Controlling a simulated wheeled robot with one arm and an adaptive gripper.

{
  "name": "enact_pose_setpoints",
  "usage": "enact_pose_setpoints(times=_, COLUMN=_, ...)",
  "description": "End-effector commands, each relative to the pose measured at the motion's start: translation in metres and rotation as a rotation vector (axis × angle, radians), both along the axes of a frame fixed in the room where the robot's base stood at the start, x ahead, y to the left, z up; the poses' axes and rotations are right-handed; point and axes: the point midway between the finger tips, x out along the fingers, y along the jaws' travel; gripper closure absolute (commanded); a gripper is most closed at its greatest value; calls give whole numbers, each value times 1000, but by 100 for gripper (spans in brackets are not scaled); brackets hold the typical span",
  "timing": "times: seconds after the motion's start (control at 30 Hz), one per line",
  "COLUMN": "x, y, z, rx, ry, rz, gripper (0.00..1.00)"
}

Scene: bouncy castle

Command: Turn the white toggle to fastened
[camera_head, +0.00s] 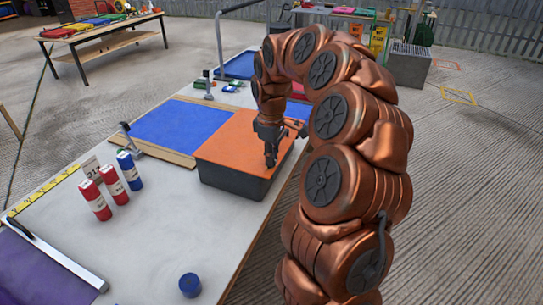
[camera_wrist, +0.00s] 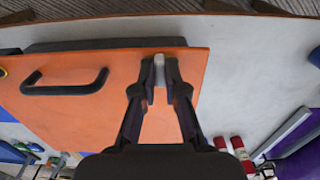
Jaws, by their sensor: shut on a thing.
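The white toggle (camera_wrist: 159,68) shows in the wrist view as a small pale block at the edge of an orange lid (camera_wrist: 60,118). My gripper (camera_wrist: 160,80) is shut on it, one dark finger on each side. The fingers hide part of the toggle, and I cannot tell its exact turn. In the head view, my gripper (camera_head: 271,160) reaches down onto the orange lid (camera_head: 230,140) of a dark grey box (camera_head: 230,183); the toggle is not distinguishable there. A black handle (camera_wrist: 64,90) stands on the lid, left of my gripper in the wrist view.
The box stands on a pale table (camera_head: 150,240). A blue panel (camera_head: 182,125) lies left of it. Red bottles (camera_head: 96,202) and a blue one (camera_head: 130,168) stand at the left, and a blue cap (camera_head: 190,285) in front. The table between them is clear.

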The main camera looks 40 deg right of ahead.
Motion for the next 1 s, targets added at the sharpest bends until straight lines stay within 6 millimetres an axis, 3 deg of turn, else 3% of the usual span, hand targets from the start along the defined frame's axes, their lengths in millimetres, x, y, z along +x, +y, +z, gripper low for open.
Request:
enact_pose_setpoints(times=0.27, x=1, y=1, z=1, rx=0, ry=-4, rz=2, gripper=100)
enact_pose_setpoints(times=0.3, x=1, y=1, z=1, rx=0, ry=-4, rz=2, gripper=87)
enact_pose_setpoints(times=0.53, x=1, y=1, z=1, rx=0, ry=-2, rz=1, gripper=64)
enact_pose_setpoints(times=0.83, x=0, y=0, z=1, rx=0, ry=-1, rz=0, gripper=64)
enact_pose_setpoints(times=1.0, x=1, y=0, z=15, rx=-2, ry=-4, rz=1, gripper=64)
